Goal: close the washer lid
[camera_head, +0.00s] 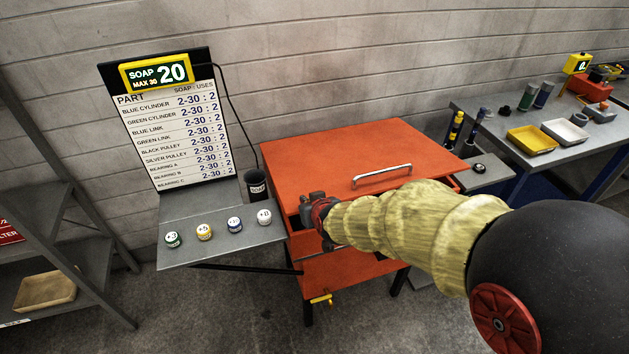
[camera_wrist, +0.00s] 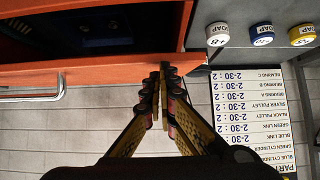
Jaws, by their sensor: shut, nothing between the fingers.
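The red-orange washer lid (camera_head: 340,155) has a silver bar handle (camera_head: 382,175) near its front edge. The lid is lowered but a gap shows under its front edge. In the wrist view the lid edge (camera_wrist: 100,72) and handle (camera_wrist: 30,96) show, with the dark inside of the washer visible past the edge. The washer body (camera_head: 345,275) stands below the lid. My gripper (camera_head: 308,212) is at the lid's front left corner. In the wrist view my fingers (camera_wrist: 163,92) are shut and empty, close to the lid's edge; contact cannot be told.
A grey side shelf (camera_head: 215,255) left of the washer holds several soap pucks and a black cup (camera_head: 256,184). A sign board (camera_head: 178,125) with a soap display stands behind it. A bench (camera_head: 495,120) with trays is at right. A rack (camera_head: 60,240) is at far left.

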